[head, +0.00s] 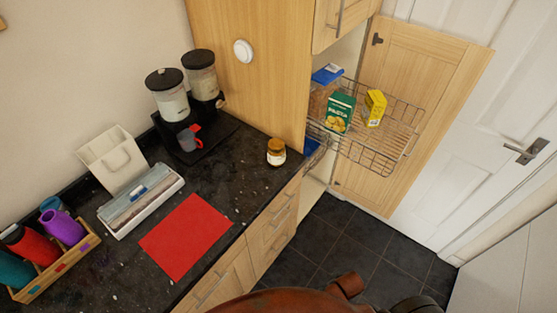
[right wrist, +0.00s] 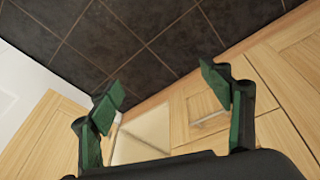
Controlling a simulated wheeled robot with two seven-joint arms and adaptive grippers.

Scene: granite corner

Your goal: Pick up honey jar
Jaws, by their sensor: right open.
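The honey jar (head: 276,152), a small amber jar with a white label and a dark lid, stands upright on the dark granite counter (head: 245,165) near its right end, close to the front edge and the tall wooden cabinet. My right gripper (right wrist: 162,88) shows in the right wrist view with its two green fingers wide apart and nothing between them. Tiled floor and wooden cabinet fronts lie beyond it; the jar is not in that view. Neither gripper can be made out in the head view.
A red mat (head: 186,237) lies on the counter left of the jar. Two dispensers (head: 167,95) stand behind, with a red-handled cup (head: 188,138). A pulled-out wire basket (head: 385,145) holding boxes juts from the open cabinet, right of the jar. The counter around the jar is clear.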

